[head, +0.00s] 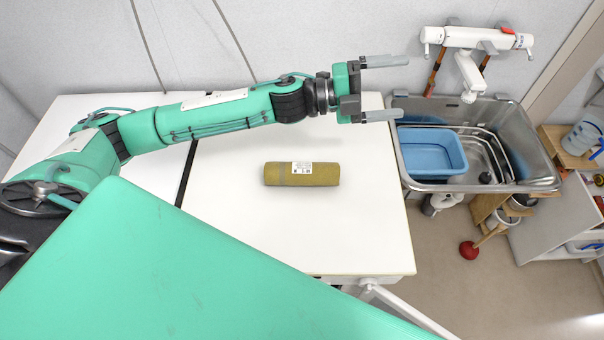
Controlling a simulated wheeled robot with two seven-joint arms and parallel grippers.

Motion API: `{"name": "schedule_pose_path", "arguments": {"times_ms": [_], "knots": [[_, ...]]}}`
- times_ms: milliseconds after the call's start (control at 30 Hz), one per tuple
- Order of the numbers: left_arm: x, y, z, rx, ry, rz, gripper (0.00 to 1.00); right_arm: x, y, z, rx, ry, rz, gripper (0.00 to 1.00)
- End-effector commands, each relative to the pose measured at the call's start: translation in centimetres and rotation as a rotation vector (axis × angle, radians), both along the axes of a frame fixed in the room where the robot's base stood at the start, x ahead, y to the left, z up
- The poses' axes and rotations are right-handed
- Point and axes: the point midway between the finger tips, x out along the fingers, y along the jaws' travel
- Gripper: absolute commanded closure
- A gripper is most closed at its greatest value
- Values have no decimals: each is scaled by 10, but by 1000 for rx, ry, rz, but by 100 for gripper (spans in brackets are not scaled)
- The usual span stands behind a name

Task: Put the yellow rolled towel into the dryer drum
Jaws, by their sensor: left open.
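The yellow rolled towel (325,174), olive-yellow with a white label and a grey band, lies on its side on the white table (300,235). My left gripper (400,88) is open and empty. It is beyond the towel and to its right, near the table's right edge, with its fingers pointing right towards the sink. The towel is apart from the gripper. No dryer drum shows in this view. My right gripper is not in view.
A metal sink (533,150) holding a blue basin (432,150) stands right of the table. A white tap (470,38) is on the wall above it. A red plunger (468,250) is on the floor. The table around the towel is clear.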

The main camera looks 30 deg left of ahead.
Motion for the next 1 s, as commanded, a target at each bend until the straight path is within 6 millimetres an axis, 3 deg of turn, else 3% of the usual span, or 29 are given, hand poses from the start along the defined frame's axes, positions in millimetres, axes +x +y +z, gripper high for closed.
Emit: {"name": "schedule_pose_path", "arguments": {"times_ms": [200, 333, 467, 633, 800, 1000], "knots": [[-50, -47, -13, 166, -289, -352, 4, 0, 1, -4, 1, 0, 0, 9], [-77, -60, -40, 314, -429, -568, 4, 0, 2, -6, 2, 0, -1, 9], [-97, -61, -76, 497, -534, -784, 4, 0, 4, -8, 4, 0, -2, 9], [-105, -41, -127, 788, -617, -1051, 4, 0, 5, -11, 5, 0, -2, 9], [-91, 0, -165, 1136, -628, -1284, 4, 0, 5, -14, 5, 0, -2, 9], [-57, 57, -179, 1569, -539, -1473, 4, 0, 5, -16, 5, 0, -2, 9]]}}
